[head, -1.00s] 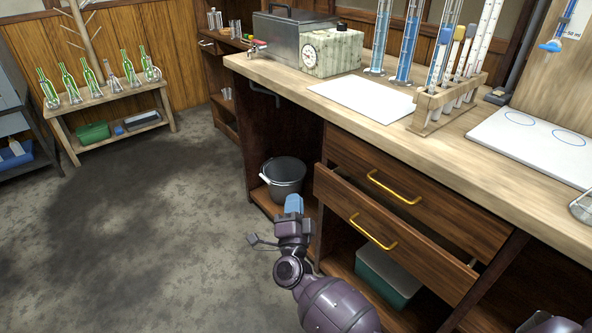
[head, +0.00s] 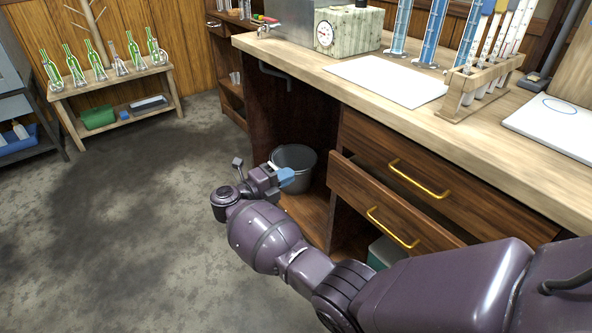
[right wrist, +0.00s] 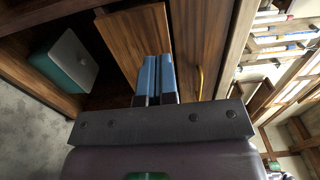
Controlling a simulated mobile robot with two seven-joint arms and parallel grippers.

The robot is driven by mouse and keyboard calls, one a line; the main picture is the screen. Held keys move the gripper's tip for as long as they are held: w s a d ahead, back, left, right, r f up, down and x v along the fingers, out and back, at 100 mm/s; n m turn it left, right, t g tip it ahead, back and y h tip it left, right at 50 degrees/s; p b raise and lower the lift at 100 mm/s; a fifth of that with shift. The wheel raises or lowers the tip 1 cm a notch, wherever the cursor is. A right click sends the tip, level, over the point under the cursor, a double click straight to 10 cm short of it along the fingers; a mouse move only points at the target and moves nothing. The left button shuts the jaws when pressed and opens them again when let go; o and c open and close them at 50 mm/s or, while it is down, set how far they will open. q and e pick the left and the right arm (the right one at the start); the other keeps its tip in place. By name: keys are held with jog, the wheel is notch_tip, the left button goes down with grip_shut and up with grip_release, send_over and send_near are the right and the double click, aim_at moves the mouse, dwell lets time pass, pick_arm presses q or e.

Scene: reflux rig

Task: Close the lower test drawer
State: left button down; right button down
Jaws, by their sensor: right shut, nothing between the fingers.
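The lower drawer (head: 350,187), dark wood with a gold bar handle (head: 392,228), stands pulled out below the shut upper drawer (head: 395,150). My arm hides its right end in the head view. My right gripper (head: 288,178) is shut and empty, with its blue fingertips to the left of the drawer front, in front of the bucket. In the right wrist view the closed blue fingers (right wrist: 155,75) point toward a brown panel (right wrist: 130,35), which looks like the drawer front. I cannot tell whether they touch it. My left gripper is not in view.
A grey bucket (head: 302,165) stands in the open bay left of the drawers. A green box (head: 382,252), partly hidden, lies below the lower drawer; it also shows in the right wrist view (right wrist: 52,68). The worktop (head: 310,62) overhangs the drawers. The floor at left is clear.

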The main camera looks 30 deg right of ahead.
aim_at(330, 154)
jog(key=d, duration=0.7)
jog(key=d+b, duration=0.1)
jog(key=d, duration=0.3)
jog(key=shift+w+f, duration=0.1)
jog(key=shift+w, duration=0.3)
jog(key=shift+w+d, duration=0.1)
jog(key=shift+d, duration=0.7)
jog(key=shift+d, duration=0.1)
jog(key=d, duration=0.3)
jog(key=shift+w+d, duration=0.15)
jog(key=shift+d, duration=0.55)
jog(key=shift+d+r, duration=0.1)
jog(key=shift+r, duration=0.15)
jog(key=shift+r, duration=0.1)
